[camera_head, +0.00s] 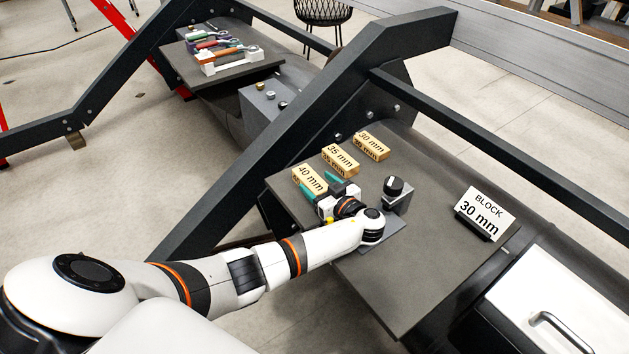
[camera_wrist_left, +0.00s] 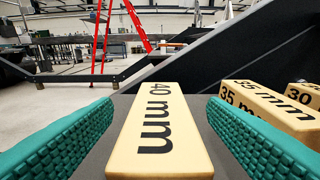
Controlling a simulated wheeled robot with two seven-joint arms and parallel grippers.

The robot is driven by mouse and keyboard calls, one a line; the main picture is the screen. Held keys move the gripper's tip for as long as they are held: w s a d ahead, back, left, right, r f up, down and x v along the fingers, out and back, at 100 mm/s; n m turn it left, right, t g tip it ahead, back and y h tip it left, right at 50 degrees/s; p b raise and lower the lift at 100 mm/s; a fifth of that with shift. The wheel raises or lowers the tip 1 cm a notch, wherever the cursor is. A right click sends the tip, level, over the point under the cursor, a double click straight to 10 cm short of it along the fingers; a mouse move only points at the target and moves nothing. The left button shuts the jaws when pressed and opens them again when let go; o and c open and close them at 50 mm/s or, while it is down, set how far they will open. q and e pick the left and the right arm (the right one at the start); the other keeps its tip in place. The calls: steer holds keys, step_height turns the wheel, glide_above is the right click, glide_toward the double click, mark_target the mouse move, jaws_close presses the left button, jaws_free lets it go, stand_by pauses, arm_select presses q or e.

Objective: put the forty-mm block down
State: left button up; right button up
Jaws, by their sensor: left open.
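The forty-mm block (camera_head: 309,177) is a pale yellow wooden block marked "40 mm". It lies on the dark grey board (camera_head: 425,280), at the left end of a row of blocks. My left gripper (camera_head: 320,185) is open at its near end, with teal fingers. In the left wrist view the forty-mm block (camera_wrist_left: 158,128) lies between the two spread fingers, with a gap on each side. My right gripper is not in view.
The 35 mm block (camera_head: 341,158) and 30 mm block (camera_head: 371,145) stand to the right of it. A black-knobbed fixture (camera_head: 396,194) and a "BLOCK 30 mm" sign (camera_head: 485,213) are on the board. A dark beam (camera_head: 300,115) rises close behind. The board's front right is clear.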

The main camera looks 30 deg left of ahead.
arm_select(q)
steer(key=v, duration=0.9)
steer(key=shift+s+d+b, duration=0.2)
steer(key=shift+d+b, duration=0.1)
steer(key=shift+d, duration=0.1)
